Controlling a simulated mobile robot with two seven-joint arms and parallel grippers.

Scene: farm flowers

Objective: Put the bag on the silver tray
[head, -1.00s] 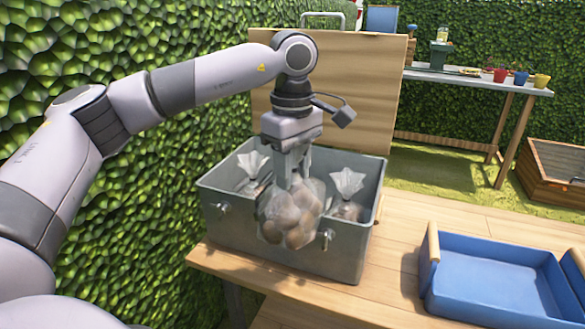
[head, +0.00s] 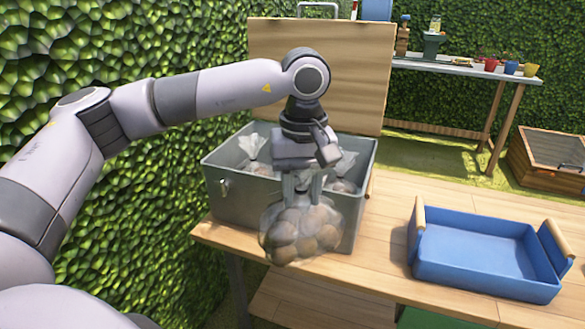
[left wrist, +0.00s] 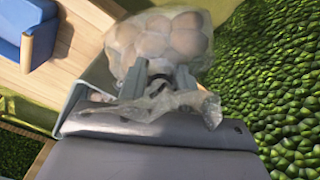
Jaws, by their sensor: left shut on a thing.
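My left gripper (head: 302,192) is shut on the neck of a clear plastic bag of round brownish items (head: 300,232). The bag hangs below the fingers, in front of the grey metal box (head: 225,190) and near the table's front edge. In the left wrist view, the bag (left wrist: 160,38) bulges beyond the fingers (left wrist: 160,78), and its gathered top lies on the near side of them. More bags (head: 256,150) stand inside the box, partly hidden by my gripper. I see no silver tray; a blue tray with wooden handles (head: 480,279) sits at the right. My right gripper is out of view.
The wooden table (head: 390,215) has bare room between the box and the blue tray. A wooden board (head: 320,70) stands behind the box, and a hedge (head: 60,60) rises at the left. A farther table (head: 450,68) holds small coloured pots.

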